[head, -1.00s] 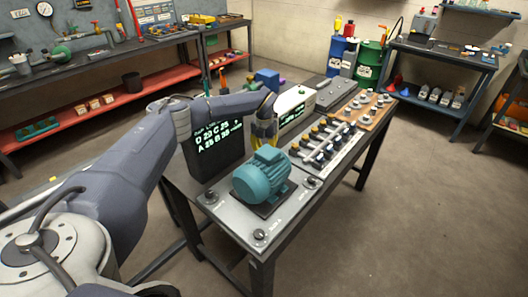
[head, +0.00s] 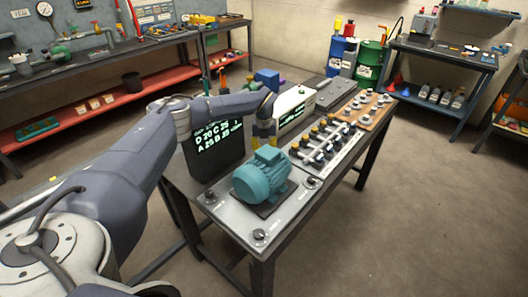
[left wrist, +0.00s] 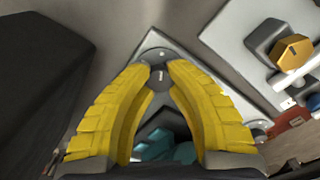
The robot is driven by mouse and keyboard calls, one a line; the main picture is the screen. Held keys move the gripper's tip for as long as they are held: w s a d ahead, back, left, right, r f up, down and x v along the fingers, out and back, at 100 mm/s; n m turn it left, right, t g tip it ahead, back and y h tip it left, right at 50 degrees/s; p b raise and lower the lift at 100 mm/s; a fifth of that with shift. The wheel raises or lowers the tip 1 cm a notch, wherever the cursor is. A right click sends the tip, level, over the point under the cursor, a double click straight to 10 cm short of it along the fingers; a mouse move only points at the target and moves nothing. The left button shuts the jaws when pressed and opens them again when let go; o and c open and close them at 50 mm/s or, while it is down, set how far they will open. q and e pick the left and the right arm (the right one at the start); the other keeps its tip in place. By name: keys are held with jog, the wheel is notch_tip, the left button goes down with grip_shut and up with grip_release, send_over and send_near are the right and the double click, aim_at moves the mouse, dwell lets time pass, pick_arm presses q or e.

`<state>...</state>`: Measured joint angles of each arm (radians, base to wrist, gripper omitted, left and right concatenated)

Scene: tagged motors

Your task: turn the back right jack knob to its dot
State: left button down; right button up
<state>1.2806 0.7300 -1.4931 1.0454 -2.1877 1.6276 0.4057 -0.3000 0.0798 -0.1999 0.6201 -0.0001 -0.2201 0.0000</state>
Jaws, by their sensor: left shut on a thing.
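The teal motor (head: 262,175) sits on a dark pad on a grey plate (head: 232,222) with jack knobs at its corners. Dark knobs show at the plate's left (head: 211,196), front (head: 260,235) and right (head: 310,182) corners. My left gripper (head: 264,130), with yellow fingers, is down behind the motor at the plate's far corner. In the left wrist view its fingertips (left wrist: 158,72) are closed around a small dark jack knob (left wrist: 159,76) on the plate corner. That knob is hidden in the head view. My right gripper is not in view.
A dark screen (head: 215,148) with green readings stands left of the motor, close to my left arm. A white box (head: 296,108) is just behind the gripper.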

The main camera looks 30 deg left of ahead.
pick_arm(q)
jog(key=shift+s, duration=0.1)
jog(key=c, duration=1.1)
grip_release()
notch_tip(320, 180, up, 12)
